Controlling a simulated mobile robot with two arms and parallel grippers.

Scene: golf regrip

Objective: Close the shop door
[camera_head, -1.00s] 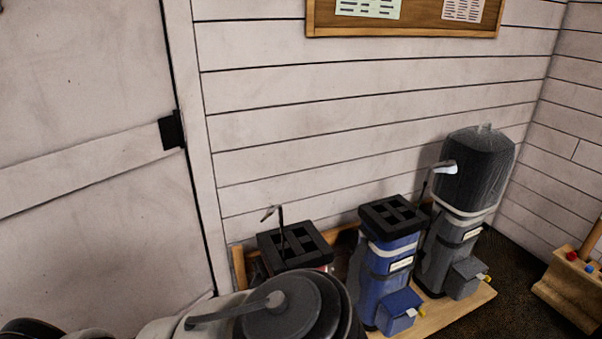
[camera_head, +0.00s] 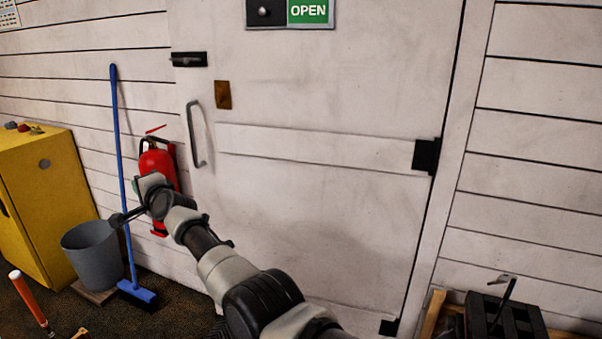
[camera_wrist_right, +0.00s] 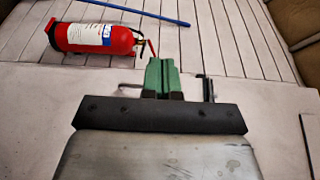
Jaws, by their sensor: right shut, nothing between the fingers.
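The white shop door (camera_head: 330,90) fills the middle of the head view, with dark hinges on its right side. Its grey handle (camera_head: 196,135) is near its left edge, below a black latch (camera_head: 188,59) and a brown plate (camera_head: 223,95). I cannot tell whether the door is fully closed. My right arm reaches across the door's lower left part. My right gripper (camera_head: 136,186) is beside the fire extinguisher, partly hidden by the wrist. My left gripper is out of view.
A red fire extinguisher (camera_head: 158,165) is on the wall left of the door; it also shows in the wrist view (camera_wrist_right: 95,38). A blue broom (camera_head: 118,150), grey bucket (camera_head: 92,250) and yellow cabinet (camera_head: 45,190) stand further left. A golf bag (camera_head: 505,318) is at lower right.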

